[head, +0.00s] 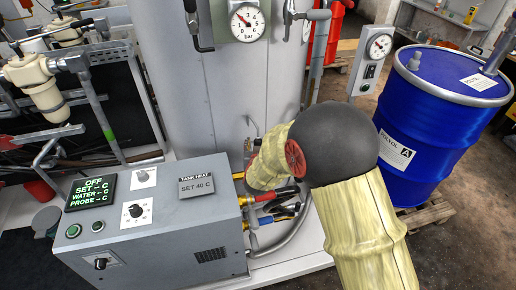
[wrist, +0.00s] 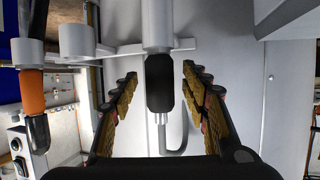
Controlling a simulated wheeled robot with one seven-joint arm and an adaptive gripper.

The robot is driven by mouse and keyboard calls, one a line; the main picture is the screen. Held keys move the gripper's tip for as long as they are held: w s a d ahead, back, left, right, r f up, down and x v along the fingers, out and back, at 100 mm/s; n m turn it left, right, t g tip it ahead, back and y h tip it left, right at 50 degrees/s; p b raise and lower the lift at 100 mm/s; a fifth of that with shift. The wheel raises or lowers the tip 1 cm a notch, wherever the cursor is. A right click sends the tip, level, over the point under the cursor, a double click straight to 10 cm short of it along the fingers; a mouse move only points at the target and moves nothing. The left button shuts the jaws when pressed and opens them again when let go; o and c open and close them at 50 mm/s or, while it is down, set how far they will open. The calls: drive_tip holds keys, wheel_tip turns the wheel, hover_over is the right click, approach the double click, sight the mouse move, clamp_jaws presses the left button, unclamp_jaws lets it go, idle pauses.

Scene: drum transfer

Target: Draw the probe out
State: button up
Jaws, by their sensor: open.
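In the wrist view a black handle (wrist: 160,85), which looks like the probe's grip, hangs upright below a pale metal fitting (wrist: 157,25) on the tank. A bent metal rod (wrist: 175,138) curves below it. My gripper (wrist: 159,73) is open, its ridged fingers on either side of the handle, with a visible gap on both sides. I cannot tell how far the handle is in depth. In the head view my sleeved arm hides the gripper and the handle; a thin metal bent piece (head: 253,126) shows just above the arm, against the tank (head: 185,95).
A grey control box (head: 165,225) with an "OFF" display and a "SET 40 C" plate stands at the front left. Hoses and red-handled fittings (head: 275,200) run beside my arm. A blue drum (head: 425,150) stands on a pallet at the right. A gauge (head: 246,22) sits on the tank.

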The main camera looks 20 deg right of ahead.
drive_tip(key=shift+c, duration=0.2)
drive_tip(key=c, duration=1.1)
clamp_jaws()
